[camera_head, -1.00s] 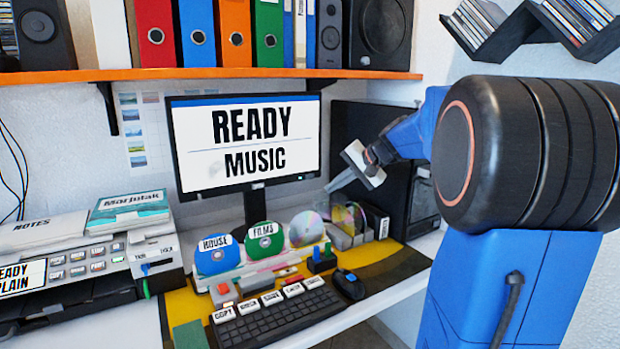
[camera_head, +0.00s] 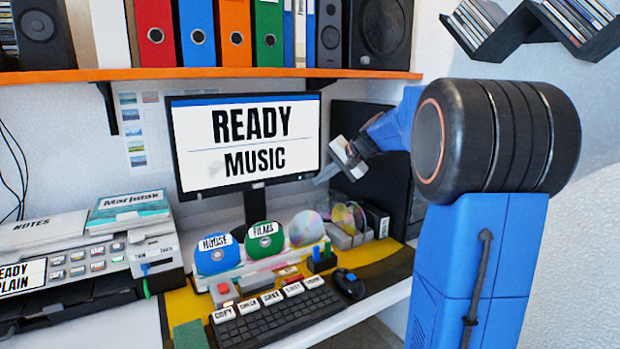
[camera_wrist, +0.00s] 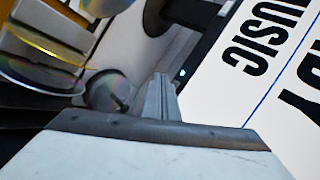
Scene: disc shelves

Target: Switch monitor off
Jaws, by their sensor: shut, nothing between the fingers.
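The monitor (camera_head: 246,137) stands on the desk with a lit screen reading "READY" and "MUSIC". In the wrist view the monitor (camera_wrist: 270,70) appears tilted, and a small blue-white light (camera_wrist: 183,73) shows on its dark lower bezel. My gripper (camera_head: 322,179) is near the monitor's lower right corner, pointing down and left. In the wrist view my gripper (camera_wrist: 161,92) is shut and empty, with its fingertips just below the light in the picture. I cannot tell whether they touch the bezel.
Discs (camera_head: 306,228) stand in a rack below the screen, close under my gripper. A keyboard (camera_head: 278,311) and a mouse (camera_head: 347,284) lie in front. A printer (camera_head: 70,265) stands at left. An orange shelf (camera_head: 210,73) runs above the monitor.

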